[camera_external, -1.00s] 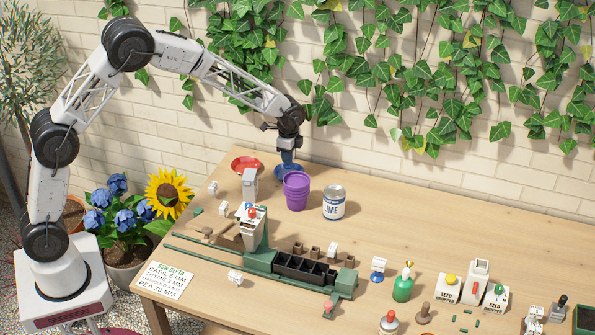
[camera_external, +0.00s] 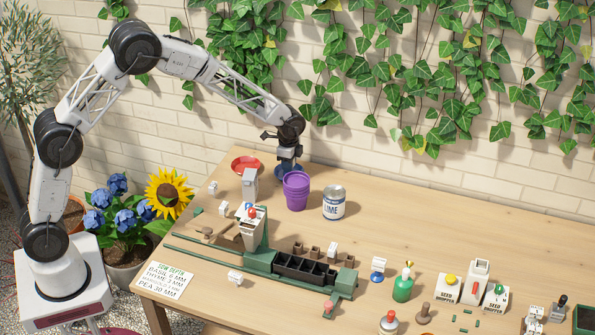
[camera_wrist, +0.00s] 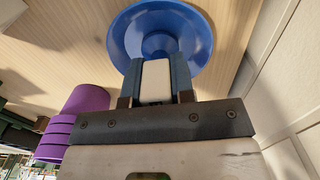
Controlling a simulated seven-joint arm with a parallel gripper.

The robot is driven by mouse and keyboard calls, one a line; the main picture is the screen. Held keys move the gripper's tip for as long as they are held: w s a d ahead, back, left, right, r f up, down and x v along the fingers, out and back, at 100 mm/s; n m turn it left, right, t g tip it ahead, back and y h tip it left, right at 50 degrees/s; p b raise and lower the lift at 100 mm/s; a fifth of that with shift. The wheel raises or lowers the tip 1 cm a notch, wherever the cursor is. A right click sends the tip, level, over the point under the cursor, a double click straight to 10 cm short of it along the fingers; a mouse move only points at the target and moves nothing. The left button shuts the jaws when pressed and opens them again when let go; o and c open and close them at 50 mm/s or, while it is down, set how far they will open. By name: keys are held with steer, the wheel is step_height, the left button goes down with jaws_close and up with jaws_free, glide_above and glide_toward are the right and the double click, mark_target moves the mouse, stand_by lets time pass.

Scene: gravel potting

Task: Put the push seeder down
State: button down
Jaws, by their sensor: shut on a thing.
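My gripper (camera_external: 287,160) points down at the back of the table, and its fingers are closed on a white block-shaped grip, which I take for the push seeder (camera_wrist: 155,80). Below the grip, the wrist view shows a narrower blue middle and a wide round blue dish shape (camera_wrist: 190,30). I cannot tell whether this dish is part of the seeder or a separate saucer under it. In the outside view the blue (camera_external: 279,172) is low behind the purple pots, partly hidden. Contact with the table cannot be made out.
Stacked purple pots (camera_external: 296,192) stand close in front of the gripper. A red saucer (camera_external: 238,162) lies to its left and a lime tin (camera_external: 334,203) to the right. The green seeding rig (camera_external: 262,262) fills the front left. The wall is close behind.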

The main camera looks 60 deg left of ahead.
steer(key=shift+f, duration=0.1)
steer(key=c, duration=1)
jaws_free()
steer(key=shift+o, duration=0.2)
step_height(320, 180, up, 12)
steer(key=shift+r, duration=0.1)
